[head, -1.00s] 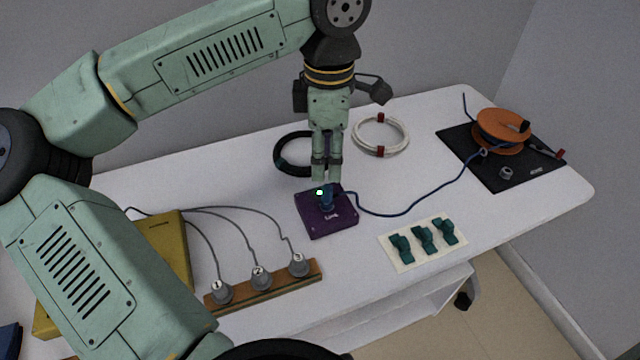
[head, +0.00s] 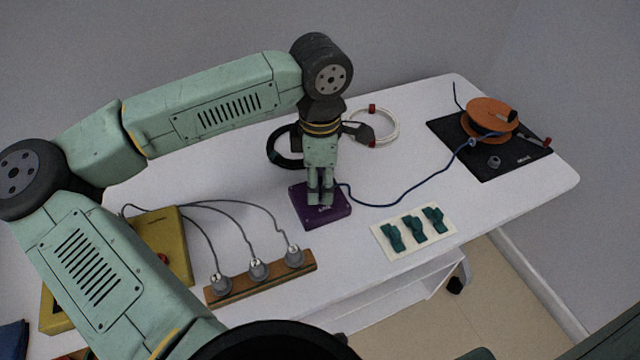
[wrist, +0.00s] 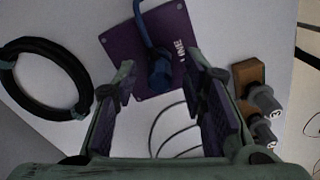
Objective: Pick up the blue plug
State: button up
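The blue plug (wrist: 159,74) stands in the purple box (wrist: 178,28) marked "LINE", with its blue cable (wrist: 143,22) leading away. In the wrist view my gripper (wrist: 163,67) is open, one finger on each side of the plug, with gaps visible to both sides. I cannot tell whether the fingertips reach the plug's depth. In the head view my gripper (head: 320,201) points down over the purple box (head: 341,208). Its fingers hide the plug there.
A wooden strip (head: 274,281) with several grey plugs lies front left, wired to a yellow box (head: 181,262). A black cable coil (head: 277,158) and a white coil (head: 393,122) lie behind. A cream plate with green switches (head: 387,252) is right; an orange reel (head: 490,112) stands far right.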

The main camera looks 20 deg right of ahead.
grip_shut()
jog(key=shift+r, duration=0.1)
dwell(0.4)
jog(key=shift+r+b, duration=0.4)
jog(key=shift+r, duration=0.25)
jog(key=shift+s+r+b, duration=0.2)
jog(key=shift+r+b, duration=0.1)
jog(key=shift+r, duration=0.2)
jog(key=shift+s+r+b, duration=0.2)
jog(key=shift+r+b, duration=0.05)
jog(key=shift+r, duration=0.2)
jog(key=s+r+b, duration=0.1)
jog(key=s+b, duration=0.2)
jog(key=s, duration=1.2)
jog(key=shift+s+r+b, duration=0.15)
jog(key=shift+r+b, duration=0.15)
notch_tip(320, 180, up, 4)
jog(key=shift+f+p, duration=0.1)
jog(key=shift+p, duration=1.05)
